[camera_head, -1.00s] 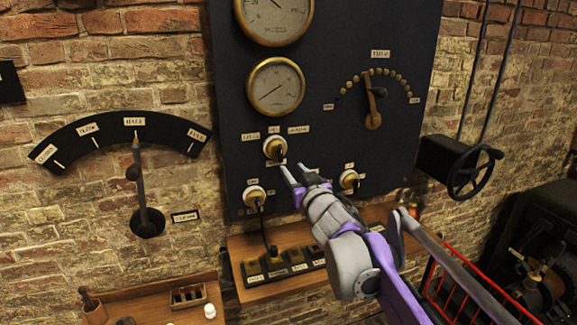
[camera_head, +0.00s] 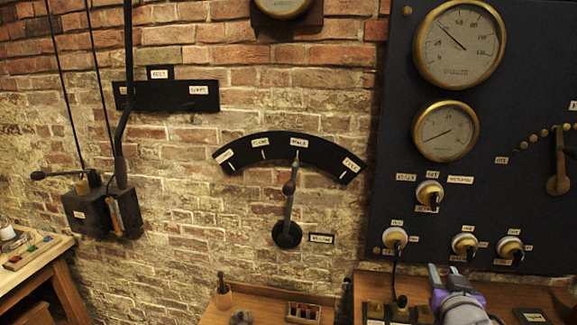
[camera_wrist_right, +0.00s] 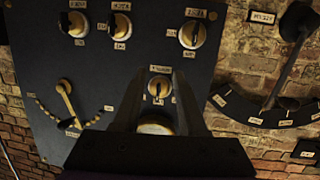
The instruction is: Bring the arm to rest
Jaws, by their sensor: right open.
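My right gripper (camera_head: 444,272) shows at the bottom of the head view, in front of the lower edge of the dark control panel (camera_head: 400,115). Its two grey fingers are apart with nothing between them. In the right wrist view, the fingers of this gripper (camera_wrist_right: 160,85) point towards the panel (camera_wrist_right: 80,145), which appears upside down, with a brass knob (camera_wrist_right: 158,88) seen between them. I cannot tell how far the fingertips are from the panel; no contact shows. My left gripper is not in view.
Brass knobs (camera_head: 464,243) and gauges (camera_head: 445,131) sit on the panel. A lever (camera_head: 289,205) with a curved scale is on the brick wall. A wooden shelf (camera_head: 260,300) holds small items below. A switch box (camera_head: 88,213) and a bench (camera_head: 40,252) are at left.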

